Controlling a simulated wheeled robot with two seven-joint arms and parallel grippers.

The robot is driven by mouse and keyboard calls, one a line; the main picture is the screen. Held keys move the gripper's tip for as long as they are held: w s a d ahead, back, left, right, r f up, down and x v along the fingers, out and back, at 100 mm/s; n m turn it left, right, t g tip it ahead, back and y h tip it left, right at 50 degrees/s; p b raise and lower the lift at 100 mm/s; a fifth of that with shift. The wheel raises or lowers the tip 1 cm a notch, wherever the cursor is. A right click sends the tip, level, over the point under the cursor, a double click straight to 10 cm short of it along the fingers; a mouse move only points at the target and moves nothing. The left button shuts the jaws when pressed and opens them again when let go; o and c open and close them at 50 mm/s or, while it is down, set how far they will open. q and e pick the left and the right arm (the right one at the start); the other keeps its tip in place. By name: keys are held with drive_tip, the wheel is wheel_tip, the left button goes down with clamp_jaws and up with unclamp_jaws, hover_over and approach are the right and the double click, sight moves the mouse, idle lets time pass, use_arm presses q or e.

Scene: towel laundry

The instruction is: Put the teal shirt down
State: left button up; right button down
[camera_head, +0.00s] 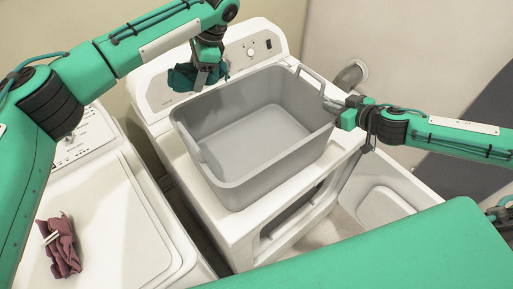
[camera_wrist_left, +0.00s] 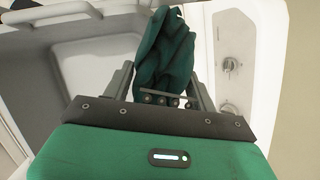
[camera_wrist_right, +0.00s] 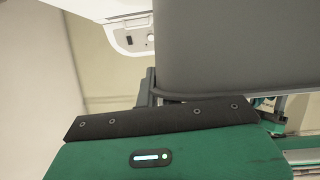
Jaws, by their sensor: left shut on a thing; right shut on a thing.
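The teal shirt (camera_head: 184,77) is a dark, crumpled bundle in my left gripper (camera_head: 207,76), beside the back left of the grey basket's rim, in front of the dryer's control panel. In the left wrist view the shirt (camera_wrist_left: 165,55) hangs between the two fingers of my left gripper (camera_wrist_left: 158,85), which is shut on it. My right gripper (camera_head: 335,104) is shut on the right rim of the grey basket (camera_head: 245,185). In the right wrist view the basket's wall (camera_wrist_right: 235,45) fills the upper right and hides most of the fingers.
The basket is empty and sits on top of the white dryer (camera_head: 240,238), whose front door (camera_head: 385,200) is open. A white washer (camera_head: 120,225) stands at the left, with a crumpled maroon cloth (camera_head: 62,250) on its lid.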

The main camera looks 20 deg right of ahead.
use_arm(q)
drive_tip(key=s+d+f+m+t+h, duration=0.1)
drive_tip(key=s+d+f+m+t, duration=0.1)
drive_tip(key=s+d+f+m, duration=0.4)
drive_tip(key=m+t+h, duration=0.1)
drive_tip(key=m+h, duration=0.1)
drive_tip(key=m, duration=0.5)
hover_over(238, 153)
drive_tip(key=s, duration=0.2)
wheel_tip(238, 153, down, 6)
drive_tip(key=shift+h, duration=0.3)
wheel_tip(238, 153, down, 10)
drive_tip(key=shift+w+d+f, duration=0.15)
drive_tip(key=shift+f, duration=0.05)
drive_tip(key=shift+f, duration=0.15)
drive_tip(key=o, duration=1.1)
